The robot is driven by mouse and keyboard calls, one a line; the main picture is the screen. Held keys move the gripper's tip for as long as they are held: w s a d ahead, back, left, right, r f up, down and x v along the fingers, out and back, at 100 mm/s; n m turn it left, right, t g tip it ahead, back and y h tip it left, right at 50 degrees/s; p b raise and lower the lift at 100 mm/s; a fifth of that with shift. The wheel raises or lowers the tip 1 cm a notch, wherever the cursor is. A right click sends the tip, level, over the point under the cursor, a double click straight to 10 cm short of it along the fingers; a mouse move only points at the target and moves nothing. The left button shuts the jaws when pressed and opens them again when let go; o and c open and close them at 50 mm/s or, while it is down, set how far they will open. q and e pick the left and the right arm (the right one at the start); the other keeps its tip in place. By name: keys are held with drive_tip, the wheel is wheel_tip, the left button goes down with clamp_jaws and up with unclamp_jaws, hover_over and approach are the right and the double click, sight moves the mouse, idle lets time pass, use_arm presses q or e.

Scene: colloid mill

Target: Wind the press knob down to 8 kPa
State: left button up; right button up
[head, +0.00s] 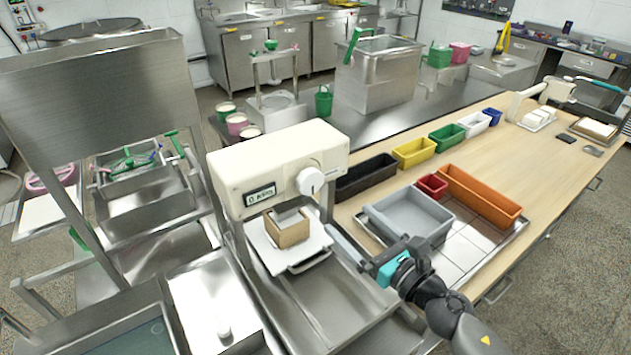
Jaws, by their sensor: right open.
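The cream press (275,165) stands left of the wooden worktop. Its round white knob (311,181) is on the front face, at the right end. The small display (260,195) left of the knob seems to read 0 kPa, though the text is small. Below the press head, a wooden box mould (288,230) with a grey plate in it sits on a white tray. My right gripper (338,240) is open and empty, below and right of the knob and apart from it, beside the tray. My left gripper is not in view.
A grey tub (407,215) stands on a metal tray close to my right gripper. Steel sinks and frames fill the left side. The space in front of the knob looks clear.

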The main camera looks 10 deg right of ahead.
sight(313, 184)
drive_tip(key=p+x, duration=0.1)
drive_tip(key=x, duration=1)
drive_tip(key=shift+w+a, duration=0.15)
drive_tip(key=shift+w, duration=0.2)
drive_tip(key=shift+x, duration=0.95)
drive_tip(key=c, duration=1.2)
drive_tip(key=shift+c, duration=0.2)
